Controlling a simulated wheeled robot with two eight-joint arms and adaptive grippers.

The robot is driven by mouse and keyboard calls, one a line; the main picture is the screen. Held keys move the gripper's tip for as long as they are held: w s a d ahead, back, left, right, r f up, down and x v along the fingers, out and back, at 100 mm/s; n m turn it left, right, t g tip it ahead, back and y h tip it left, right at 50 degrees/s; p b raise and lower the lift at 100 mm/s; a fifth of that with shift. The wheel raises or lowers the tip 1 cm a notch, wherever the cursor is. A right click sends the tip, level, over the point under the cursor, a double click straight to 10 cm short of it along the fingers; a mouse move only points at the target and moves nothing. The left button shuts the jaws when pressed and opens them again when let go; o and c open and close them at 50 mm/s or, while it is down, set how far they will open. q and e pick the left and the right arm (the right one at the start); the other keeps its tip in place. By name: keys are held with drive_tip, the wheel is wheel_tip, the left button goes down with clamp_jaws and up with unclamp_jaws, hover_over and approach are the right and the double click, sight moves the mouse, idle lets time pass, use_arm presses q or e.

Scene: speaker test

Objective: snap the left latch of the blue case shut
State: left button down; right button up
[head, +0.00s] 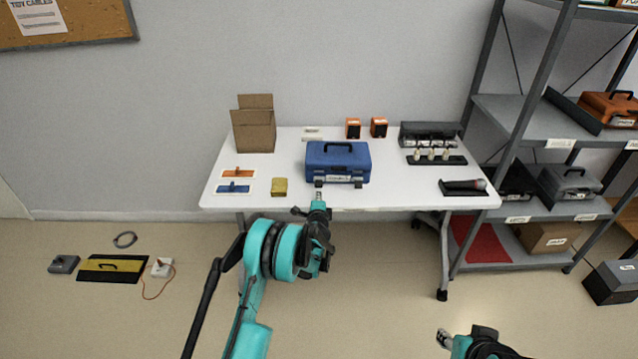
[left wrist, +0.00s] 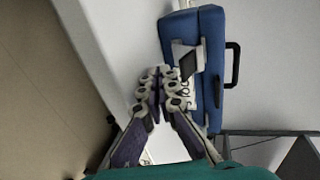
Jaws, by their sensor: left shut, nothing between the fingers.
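The closed blue case (head: 338,158) stands on the white table near its front edge, black handle on top. It also shows turned sideways in the left wrist view (left wrist: 207,30). Its left latch (head: 319,183) is low on the front; in the left wrist view the latch (left wrist: 188,58) seems to stick out from the front. The right latch (head: 358,182) is visible in the head view. My left gripper (head: 318,198) is shut and empty, just in front of and below the left latch; contact cannot be told. My right gripper (head: 445,338) is low at right, away from the table, its opening unclear.
On the table (head: 400,195), a yellow block (head: 279,187) stands left of the case and a cardboard box (head: 254,130) behind left. A black tray (head: 464,188) lies at the right front. A grey shelf rack (head: 530,85) stands right. The table's front edge is close to my left gripper.

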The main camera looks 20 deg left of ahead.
sight(319, 187)
use_arm(q)
drive_tip(key=shift+w+a+r, duration=0.2)
drive_tip(key=shift+w+r, duration=0.1)
drive_tip(key=shift+w, duration=0.55)
drive_tip(key=shift+w+a+r, duration=0.25)
drive_tip(key=shift+w+r, duration=0.05)
drive_tip(key=shift+w, duration=0.55)
drive_tip(key=shift+w+a+r, duration=0.2)
drive_tip(key=shift+w+r, duration=0.1)
drive_tip(key=shift+w, duration=0.55)
idle(0.6)
drive_tip(key=shift+f+v, duration=0.25)
drive_tip(key=shift+v, duration=0.9)
drive_tip(key=shift+f+v, duration=0.3)
drive_tip(key=shift+v, duration=0.85)
drive_tip(key=shift+f+v, duration=0.25)
drive_tip(key=shift+v, duration=0.85)
drive_tip(key=shift+s+d, duration=0.1)
drive_tip(key=shift+s, duration=0.1)
